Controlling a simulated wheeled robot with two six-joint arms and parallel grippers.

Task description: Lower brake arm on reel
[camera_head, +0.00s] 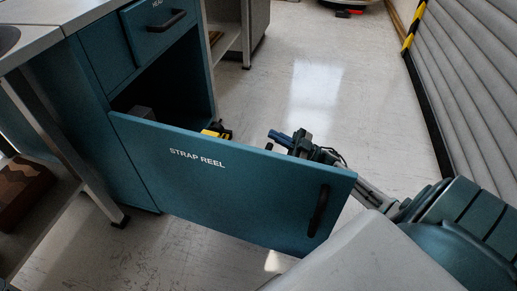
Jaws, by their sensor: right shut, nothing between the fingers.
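A teal panel (220,185) labelled STRAP REEL stands swung open from the cabinet, with a dark vertical handle (318,211) near its right end. Behind its top edge a small yellow and black part (216,130) shows, and a grey part (143,112) sits further left. Most of what lies behind the panel is hidden; I cannot make out a whole reel or a brake arm. My right gripper (277,139) is shut and empty, beyond the panel's top edge, pointing left toward the yellow part but apart from it. My left gripper is not in view.
The teal cabinet (92,75) has an upper drawer with a black handle (166,21). A metal-legged bench (55,130) with a brown patterned item (22,190) stands at left. A ribbed grey wall (470,80) is at right. The floor (320,80) between is clear.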

